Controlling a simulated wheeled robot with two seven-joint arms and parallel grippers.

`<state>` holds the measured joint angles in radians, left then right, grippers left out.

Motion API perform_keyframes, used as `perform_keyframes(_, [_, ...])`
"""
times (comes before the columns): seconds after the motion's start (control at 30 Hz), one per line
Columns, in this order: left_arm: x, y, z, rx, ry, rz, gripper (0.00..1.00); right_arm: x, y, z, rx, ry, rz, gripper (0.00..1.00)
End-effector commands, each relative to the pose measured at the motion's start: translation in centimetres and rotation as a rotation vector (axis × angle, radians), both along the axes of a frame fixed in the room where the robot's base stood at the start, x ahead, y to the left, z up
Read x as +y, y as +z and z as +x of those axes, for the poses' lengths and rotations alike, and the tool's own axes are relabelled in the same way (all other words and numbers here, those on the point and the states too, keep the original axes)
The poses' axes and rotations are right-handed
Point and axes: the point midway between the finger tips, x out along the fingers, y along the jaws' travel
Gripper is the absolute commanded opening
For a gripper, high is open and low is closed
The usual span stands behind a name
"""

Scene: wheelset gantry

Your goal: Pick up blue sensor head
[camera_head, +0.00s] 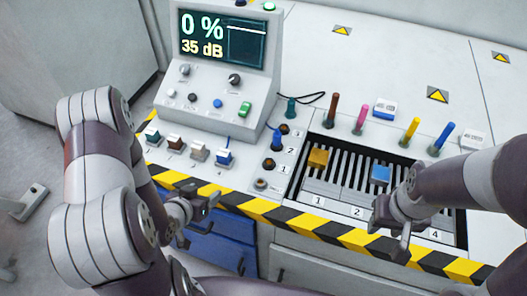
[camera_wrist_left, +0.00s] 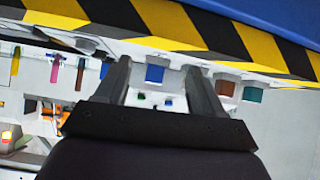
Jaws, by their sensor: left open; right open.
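A blue sensor head (camera_head: 224,157) sits at the right end of a row of small heads along the front of the grey console. In the left wrist view, a blue block (camera_wrist_left: 154,74) that looks like this head appears between the finger tips, apart from them. My left gripper (camera_head: 205,194) is open and empty, in front of and below the row, near the striped edge; its fingers also show in the left wrist view (camera_wrist_left: 157,88). My right gripper (camera_head: 390,230) is open at the front of the slotted rack, with no object visible in it.
Teal (camera_head: 152,135), brown (camera_head: 174,142) and pale (camera_head: 199,151) heads stand left of the blue one. A blue plug (camera_head: 277,140) stands to its right. The slotted rack (camera_head: 340,180) holds a yellow block (camera_head: 318,158) and a blue block (camera_head: 380,174). A striped edge (camera_head: 240,201) runs along the front.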

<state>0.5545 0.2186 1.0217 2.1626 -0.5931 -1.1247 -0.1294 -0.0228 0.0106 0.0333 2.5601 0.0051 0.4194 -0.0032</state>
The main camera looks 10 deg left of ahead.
Motion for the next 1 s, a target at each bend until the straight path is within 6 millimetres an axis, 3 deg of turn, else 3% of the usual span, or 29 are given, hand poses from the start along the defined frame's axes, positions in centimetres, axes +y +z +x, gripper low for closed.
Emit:
perform_keyframes(0.1, [-0.4, 3.6, 2.4, -0.207, -0.031, 0.003, 0.68, 0.0, 0.2, 0.0, 0.000, 0.000, 0.000, 0.43])
perform_keyframes(0.2, [-0.5, 4.3, 3.7, -0.266, -0.036, 0.007, 0.68, 0.0, 0.1, 0.0, 0.000, 0.000, 0.000, 0.43])
perform_keyframes(0.4, [-1.1, 2.6, 7.9, -0.270, -0.037, 0.010, 0.68, 0.0, -0.1, 0.0, 0.000, 0.000, 0.000, 0.43])
perform_keyframes(0.8, [-1.2, 0.0, 13.6, -0.267, -0.035, 0.010, 0.68, 0.0, -0.1, 0.0, 0.000, 0.000, 0.000, 0.43])
perform_keyframes(1.0, [-1.3, -0.4, 14.6, -0.268, -0.031, 0.010, 0.68, 0.0, -0.1, 0.0, 0.000, 0.000, 0.000, 0.43])
